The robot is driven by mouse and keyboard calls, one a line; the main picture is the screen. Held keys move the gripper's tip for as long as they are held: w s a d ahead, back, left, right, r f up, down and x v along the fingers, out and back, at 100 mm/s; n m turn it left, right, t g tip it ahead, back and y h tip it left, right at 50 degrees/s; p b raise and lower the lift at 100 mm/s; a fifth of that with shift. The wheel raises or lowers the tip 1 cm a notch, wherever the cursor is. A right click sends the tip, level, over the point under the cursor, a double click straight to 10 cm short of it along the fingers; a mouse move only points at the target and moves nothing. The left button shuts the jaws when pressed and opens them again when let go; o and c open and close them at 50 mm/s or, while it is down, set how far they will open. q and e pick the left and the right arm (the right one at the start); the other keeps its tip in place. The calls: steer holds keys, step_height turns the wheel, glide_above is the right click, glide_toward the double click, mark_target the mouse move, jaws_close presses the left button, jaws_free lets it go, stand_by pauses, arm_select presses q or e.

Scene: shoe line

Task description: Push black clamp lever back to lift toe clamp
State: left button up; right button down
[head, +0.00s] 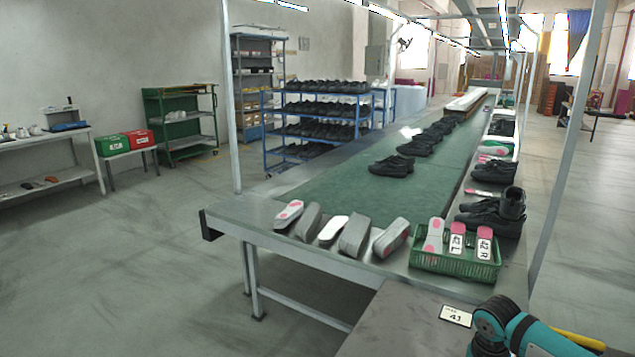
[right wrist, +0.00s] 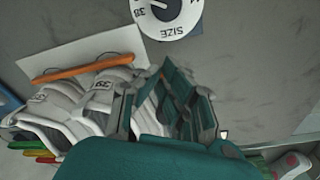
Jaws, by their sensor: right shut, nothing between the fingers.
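I cannot make out a black clamp lever or a toe clamp in either view. My right gripper (right wrist: 166,92) shows in the right wrist view, its teal and grey fingers above a grey surface. It is shut and empty, in front of white shoes (right wrist: 75,105) marked 39. My teal right arm enters the head view at the lower right, but its fingers are not visible there. My left gripper is in neither view.
In the head view, a green basket (head: 455,262) holds insoles at the conveyor's near end. Grey lasts (head: 356,235) stand beside it. A 41 card (head: 456,316) lies on the near table.

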steer(key=shift+w+d+b, duration=0.5)
steer(key=shift+w+b, duration=0.3)
steer(key=shift+w, duration=0.05)
steer(key=shift+w+d+b, duration=0.5)
steer(key=shift+w+b, duration=0.3)
steer(key=shift+w, duration=0.05)
steer(key=shift+w+d+b, duration=0.5)
steer(key=shift+w+b, duration=0.3)
steer(key=shift+w, duration=0.05)
steer(key=shift+s+r+p, duration=0.1)
steer(key=shift+s+p, duration=0.1)
steer(key=shift+p, duration=0.1)
steer(key=shift+s+a+p, duration=0.4)
steer(key=shift+s, duration=0.1)
steer(key=shift+r+p, duration=2.9)
steer(key=shift+r, duration=1.6)
